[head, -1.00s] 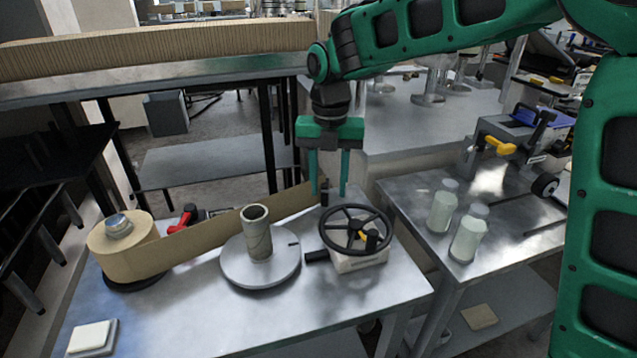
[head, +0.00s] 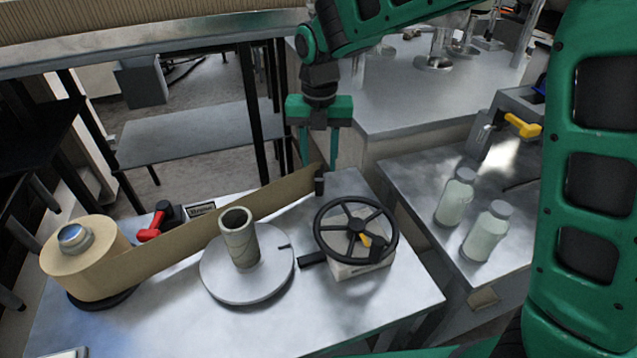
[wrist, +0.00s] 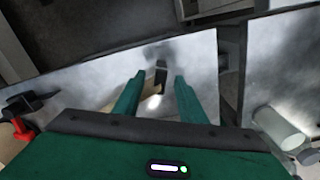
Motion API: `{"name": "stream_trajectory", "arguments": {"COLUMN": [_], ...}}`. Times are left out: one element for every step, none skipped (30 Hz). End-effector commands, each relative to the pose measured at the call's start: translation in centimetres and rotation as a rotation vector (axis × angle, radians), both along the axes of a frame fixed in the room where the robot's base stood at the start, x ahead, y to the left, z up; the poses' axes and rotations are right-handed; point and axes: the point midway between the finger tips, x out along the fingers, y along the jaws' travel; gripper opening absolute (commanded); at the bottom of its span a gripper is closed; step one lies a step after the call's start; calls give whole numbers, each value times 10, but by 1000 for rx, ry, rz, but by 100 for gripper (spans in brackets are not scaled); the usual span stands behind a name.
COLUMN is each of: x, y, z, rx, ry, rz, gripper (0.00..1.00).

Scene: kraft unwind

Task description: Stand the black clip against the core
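The black clip (head: 319,181) stands upright at the free end of the brown kraft strip (head: 190,232), near the far edge of the metal table. It also shows between the fingers in the wrist view (wrist: 161,76). My gripper (head: 318,163) is open, pointing down, with its fingertips around or just above the clip; the exact height gap is hard to tell. In the wrist view my gripper (wrist: 158,80) has nothing clamped in it. The core (head: 240,238) is a grey-brown tube standing upright on a round metal plate (head: 247,280), to the front left of the clip.
The kraft roll (head: 85,262) stands at the left. A red-handled tool (head: 153,226) lies behind the strip. A black handwheel (head: 356,230) on a white block stands right of the plate. Pale bottles (head: 487,233) stand on the right table. The table front is mostly clear.

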Motion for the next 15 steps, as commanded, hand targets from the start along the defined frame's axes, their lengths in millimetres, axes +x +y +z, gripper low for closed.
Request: {"name": "stream_trajectory", "arguments": {"x": [0, -1, -1, -2, -3, -3, -4, -5, -6, -5, -5, -5, -5, -5, -5], "y": [0, 0, 0, 0, 0, 0, 0, -1, -1, -1, -1, 0, 0, -1, -1], "z": [-2, -4, -7, -10, -14, -20, -25, -29, -35, -39, -42, -46, -49, -51, -53], "rx": [0, 0, 0, -1, -2, -2, -2, -3, -2, -2, -2, -1, -1, -1, -1], "ry": [0, 0, 1, 1, 2, 2, 2, 3, 2, 2, 2, 1, 1, 1, 1], "rz": [0, 0, 0, 0, 0, 0, 0, 0, 0, 0, 0, 0, 0, 0, 0], "gripper": [38, 38, 38, 38, 38, 38, 38, 38, 38, 38, 38, 38, 38, 38, 38]}}
